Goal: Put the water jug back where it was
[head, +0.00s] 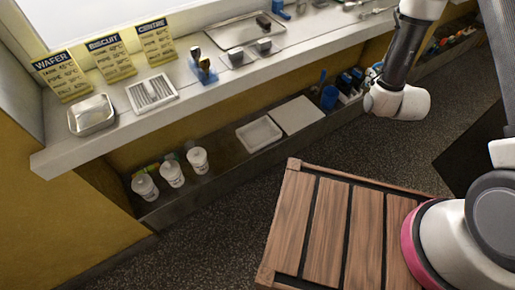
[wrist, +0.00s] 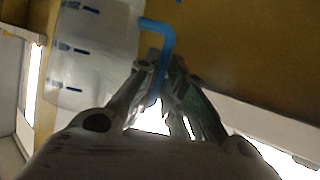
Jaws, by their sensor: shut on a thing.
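In the wrist view my gripper (wrist: 167,72) is shut on the blue handle (wrist: 163,30) of a translucent water jug (wrist: 88,55) with blue level marks. The jug's body is left of the fingers and runs out of the picture at the top. Its base and what lies under it cannot be made out. In the head view my arm reaches in at the upper right, over the floor near the lower shelf. My gripper and the jug cannot be made out there, apparently hidden by my wrist.
A long white counter (head: 118,125) holds trays, tools and yellow signs (head: 103,58). The lower shelf holds white tubs (head: 171,173), a white tray (head: 259,134), a pale flat board (head: 297,115) and a blue container (head: 329,97). My slatted wooden deck is in front; dark floor lies between.

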